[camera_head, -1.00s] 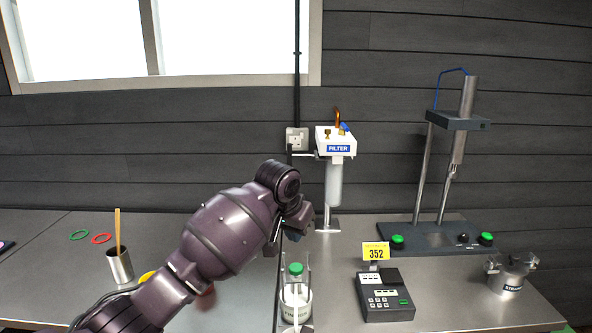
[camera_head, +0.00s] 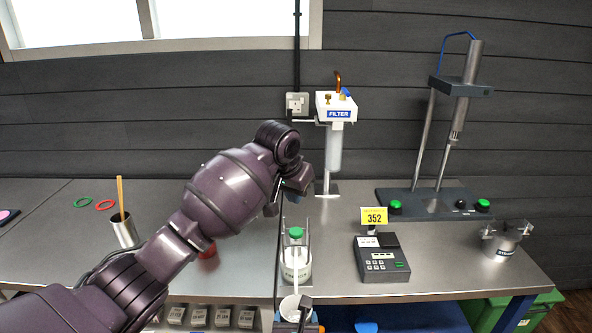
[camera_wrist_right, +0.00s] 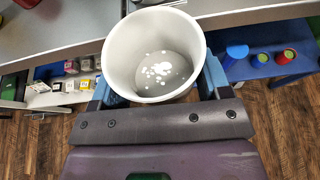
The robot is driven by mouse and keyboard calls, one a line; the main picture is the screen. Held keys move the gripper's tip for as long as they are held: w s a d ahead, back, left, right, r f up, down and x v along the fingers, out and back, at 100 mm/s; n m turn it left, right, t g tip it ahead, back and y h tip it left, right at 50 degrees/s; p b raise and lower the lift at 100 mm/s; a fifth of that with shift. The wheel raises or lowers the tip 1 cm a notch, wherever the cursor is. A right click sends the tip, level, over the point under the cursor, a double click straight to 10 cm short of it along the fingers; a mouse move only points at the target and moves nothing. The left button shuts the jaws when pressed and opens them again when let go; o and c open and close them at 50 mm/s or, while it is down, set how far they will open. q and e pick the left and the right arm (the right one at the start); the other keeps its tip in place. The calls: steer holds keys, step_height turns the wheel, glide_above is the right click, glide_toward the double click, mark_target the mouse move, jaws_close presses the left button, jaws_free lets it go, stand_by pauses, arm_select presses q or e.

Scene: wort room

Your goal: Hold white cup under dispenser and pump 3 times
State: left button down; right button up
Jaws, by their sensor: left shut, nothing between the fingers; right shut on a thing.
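The dispenser (camera_head: 294,266) is a white bottle with a green pump top and a pale spout pointing towards the front edge of the bench. My left gripper (camera_head: 298,185) is shut and empty, above and behind the green top and apart from it. The white cup (camera_head: 289,309) is upright at the bench's front edge, below the spout end, and the cup also shows large in the right wrist view (camera_wrist_right: 125,60). Small white blobs lie on its grey bottom. My right gripper (camera_wrist_right: 158,88) is shut on the cup, its fingers at either side.
A filter unit (camera_head: 335,112) stands behind the dispenser. A black meter (camera_head: 381,264) with a yellow 352 sign (camera_head: 374,216) is to its right, then a steel strainer pot (camera_head: 506,243). A steel beaker (camera_head: 124,231) with a stick is at left. Blue shelving (camera_head: 420,317) is below the bench.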

steer(key=shift+s+p, duration=0.3)
steer(key=shift+s, duration=3.15)
